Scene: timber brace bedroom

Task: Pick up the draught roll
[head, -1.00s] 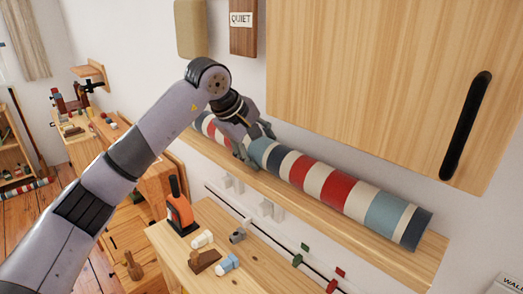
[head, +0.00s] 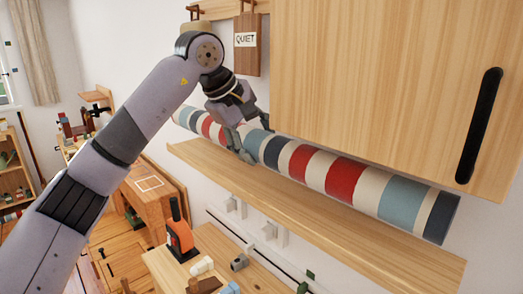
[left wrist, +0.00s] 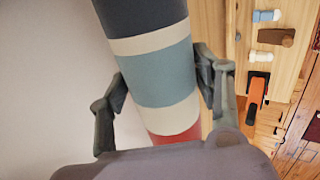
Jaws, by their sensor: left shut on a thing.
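The draught roll (head: 345,180) is a long striped cylinder in red, cream, light blue and dark navy. In the head view it is held above the wooden shelf (head: 330,222), with a gap below it. My left gripper (head: 252,143) is shut on the roll left of its middle, with a finger on either side. In the left wrist view the roll (left wrist: 160,75) runs between the two fingers of the gripper (left wrist: 160,85), around a light blue band. The far end of the roll is partly hidden by my arm. My right gripper is not in view.
A wooden cabinet door (head: 390,75) with a black handle (head: 478,125) is close above the roll's right part. A QUIET sign (head: 246,45) hangs behind my wrist. Below the shelf, a workbench (head: 165,268) holds an orange-and-black tool (head: 181,238) and small pieces.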

